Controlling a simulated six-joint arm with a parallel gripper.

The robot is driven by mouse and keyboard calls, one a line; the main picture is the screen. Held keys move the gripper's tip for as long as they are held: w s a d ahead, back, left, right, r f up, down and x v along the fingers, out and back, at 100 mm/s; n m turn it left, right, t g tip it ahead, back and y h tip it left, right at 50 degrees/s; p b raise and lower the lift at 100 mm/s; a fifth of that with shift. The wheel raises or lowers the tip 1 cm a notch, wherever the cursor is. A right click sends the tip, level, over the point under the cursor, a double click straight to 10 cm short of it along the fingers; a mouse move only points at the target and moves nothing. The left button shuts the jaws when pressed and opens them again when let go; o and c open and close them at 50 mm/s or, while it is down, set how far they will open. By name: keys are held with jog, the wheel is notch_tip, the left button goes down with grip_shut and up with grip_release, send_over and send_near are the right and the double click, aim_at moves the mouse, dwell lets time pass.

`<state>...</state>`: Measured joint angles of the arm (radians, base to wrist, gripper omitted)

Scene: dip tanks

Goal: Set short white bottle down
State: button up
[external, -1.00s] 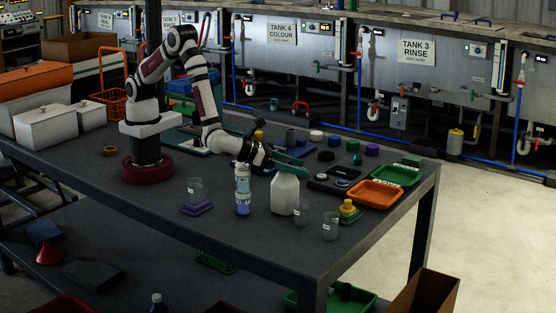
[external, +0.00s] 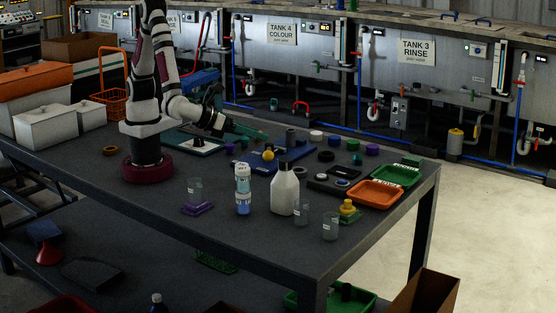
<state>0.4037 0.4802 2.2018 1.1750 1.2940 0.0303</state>
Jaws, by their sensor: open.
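A short white bottle (external: 285,194) with a dark cap stands upright on the dark table, towards the front. My gripper (external: 243,129) is behind it and to its left in the external view, raised above the table and apart from the bottle. Its green fingers point to the right and hold nothing that I can see. The gap between the fingers is small in this view.
A white and blue labelled container (external: 243,190) stands close left of the bottle. Clear beakers (external: 302,212) stand close to its right, near a yellow-topped item (external: 348,208). An orange tray (external: 375,193) and a green tray (external: 397,174) lie further right.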

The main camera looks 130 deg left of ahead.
jog(key=s+a+r+n+g+h, duration=0.1)
jog(key=s+a+r+n+g, duration=0.15)
jog(key=s+n, duration=0.4)
jog(key=s+a+r+n+g+h, duration=0.15)
jog(key=s+a+n+g, duration=0.25)
jog(key=s, duration=0.5)
jog(key=s+d+n+h, duration=0.6)
jog(key=s+d+n, duration=0.1)
jog(key=s, duration=0.5)
jog(key=shift+s+d+g, duration=0.15)
jog(key=shift+d+g, duration=0.1)
jog(key=shift+g, duration=0.2)
jog(key=shift+f+h, duration=0.1)
jog(key=shift+h, duration=0.15)
